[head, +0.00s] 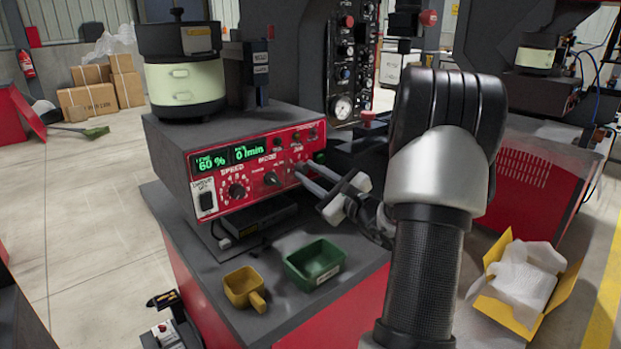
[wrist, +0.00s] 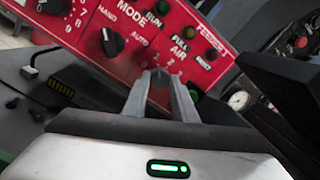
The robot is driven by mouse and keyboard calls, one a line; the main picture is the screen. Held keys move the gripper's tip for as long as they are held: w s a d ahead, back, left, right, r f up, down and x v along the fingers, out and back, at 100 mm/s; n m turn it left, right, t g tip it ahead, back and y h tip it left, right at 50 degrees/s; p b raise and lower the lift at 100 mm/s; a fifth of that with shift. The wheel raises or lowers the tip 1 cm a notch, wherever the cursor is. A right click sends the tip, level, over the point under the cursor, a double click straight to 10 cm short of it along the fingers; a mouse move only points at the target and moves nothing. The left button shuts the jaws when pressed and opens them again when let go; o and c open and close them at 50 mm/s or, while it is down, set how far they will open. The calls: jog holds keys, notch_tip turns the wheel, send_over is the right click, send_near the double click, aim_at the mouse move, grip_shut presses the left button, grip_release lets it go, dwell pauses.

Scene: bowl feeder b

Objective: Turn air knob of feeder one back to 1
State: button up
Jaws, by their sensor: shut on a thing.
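The feeder's red control panel (head: 222,203) faces me in the head view, under the bowl (head: 185,85). Its green displays read 60 % and 0/min. My gripper (head: 300,171) reaches in from the right to the panel's right part. In the wrist view my gripper (wrist: 159,76) is shut on the dark air knob (wrist: 159,90), below the AIR label, with one finger on each side. The fingers hide much of the knob and its scale, so I cannot tell which number its pointer is at. In the head view the knob is hidden behind the fingers.
The mode knob (head: 271,179) is left of my gripper, and the speed knob (head: 237,190) is farther left. A yellow scoop (head: 243,288) and a green bin (head: 314,264) stand on the bench in front. A yellow box (head: 525,283) with white packing is at right.

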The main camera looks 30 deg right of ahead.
dwell(0.3)
jog(key=o, duration=1)
jog(key=shift+o, duration=0.2)
jog(key=s+d+f+p, duration=0.1)
jog(key=s+d+p, duration=0.1)
jog(key=s, duration=1.5)
jog(key=shift+d+f, duration=0.2)
jog(key=shift+f, duration=0.15)
jog(key=shift+s, duration=0.1)
